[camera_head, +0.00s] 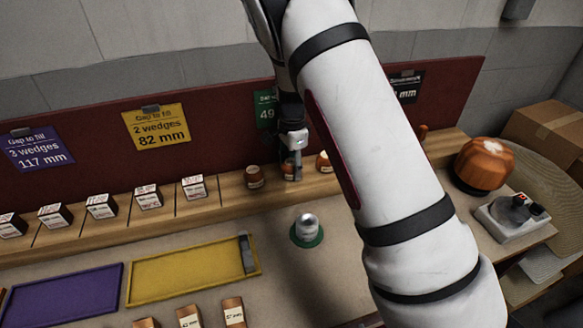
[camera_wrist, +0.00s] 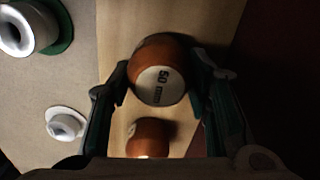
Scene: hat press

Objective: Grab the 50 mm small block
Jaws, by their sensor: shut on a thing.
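The 50 mm small block (camera_wrist: 160,82) is a rounded orange-brown wooden block with a pale top face printed "50 mm", seen in the wrist view. My gripper (camera_wrist: 158,78) has a dark finger on each side of it and is shut on it, over the wooden ledge (camera_wrist: 113,45). In the head view my gripper (camera_head: 291,168) is low over the ledge. I cannot make out the held block clearly there, nor tell whether it touches the ledge. Another rounded block (camera_wrist: 152,138) is close by in the wrist view.
Rounded blocks (camera_head: 255,177) (camera_head: 323,163) flank my gripper. Several labelled blocks (camera_head: 149,197) line the ledge at left. A white piece on a green disc (camera_head: 307,240), a yellow tray (camera_head: 160,293) and a purple tray (camera_head: 65,298) lie in front. The red back panel (camera_head: 225,130) rises behind.

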